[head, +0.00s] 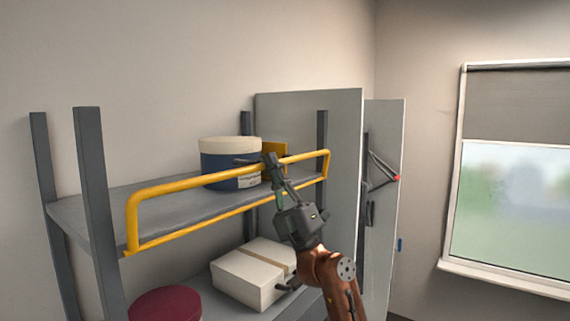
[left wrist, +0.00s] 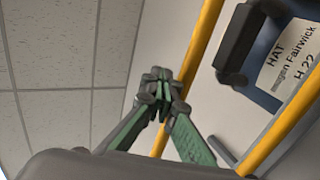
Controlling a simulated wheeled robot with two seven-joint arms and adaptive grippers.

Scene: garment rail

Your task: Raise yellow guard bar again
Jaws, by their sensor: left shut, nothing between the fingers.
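The yellow guard bar (head: 195,180) runs along the front of the upper grey shelf. Its top rail stands above the shelf edge and its lower rail runs along that edge. My left gripper (head: 271,160) is at the top rail, toward its right end, with its fingertips together and nothing between them. In the left wrist view the shut fingertips (left wrist: 160,88) overlap one yellow rail (left wrist: 203,42); whether they touch it I cannot tell. A second yellow rail shows at the right edge. My right gripper is not in view.
A blue round hat box (head: 225,165) with a cream lid stands on the upper shelf behind the bar; its label shows in the left wrist view (left wrist: 287,55). Below are a white box (head: 245,272) and a dark red round lid (head: 165,304). A grey panel (head: 310,120) stands behind.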

